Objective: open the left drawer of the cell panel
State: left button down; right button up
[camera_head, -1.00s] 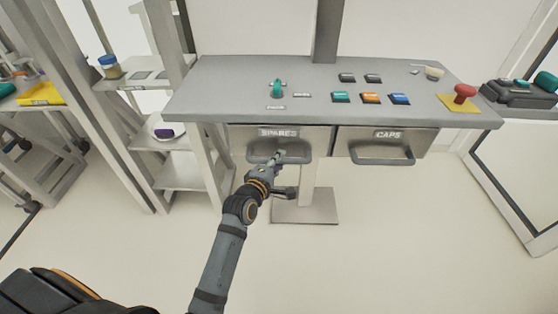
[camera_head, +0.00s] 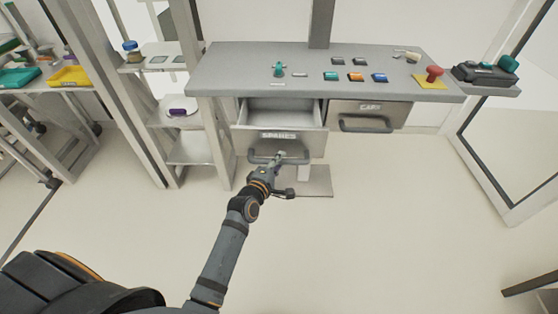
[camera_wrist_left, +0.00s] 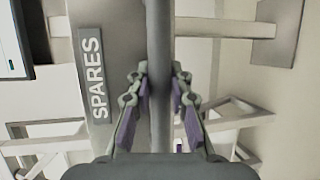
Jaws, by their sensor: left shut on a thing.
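The left drawer (camera_head: 278,143), labelled SPARES, stands pulled out from under the grey cell panel (camera_head: 225,62). Its inside shows and looks empty. My left gripper (camera_head: 280,158) is at the drawer's dark bar handle, shut on it. In the left wrist view, the handle (camera_wrist_left: 160,60) runs between the two fingers of my left gripper (camera_wrist_left: 160,95), beside the SPARES label (camera_wrist_left: 93,80). The right drawer (camera_head: 369,114), labelled CAPS, is closed. My right gripper is not in view.
On the panel are a teal knob (camera_head: 279,69), several coloured buttons and a red mushroom button (camera_head: 434,73) on a yellow plate. A shelf rack (camera_head: 195,149) stands close left of the drawer. A dark device (camera_head: 485,72) sits at the right. The floor in front is clear.

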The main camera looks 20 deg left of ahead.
pick_arm(q)
jog(key=c, duration=1.3)
grip_release()
jog(key=shift+c, duration=0.2)
jog(key=shift+o, duration=0.7)
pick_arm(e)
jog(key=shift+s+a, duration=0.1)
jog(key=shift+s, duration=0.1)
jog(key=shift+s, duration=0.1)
pick_arm(q)
jog(key=v, duration=1.2)
jog(key=shift+f, duration=0.15)
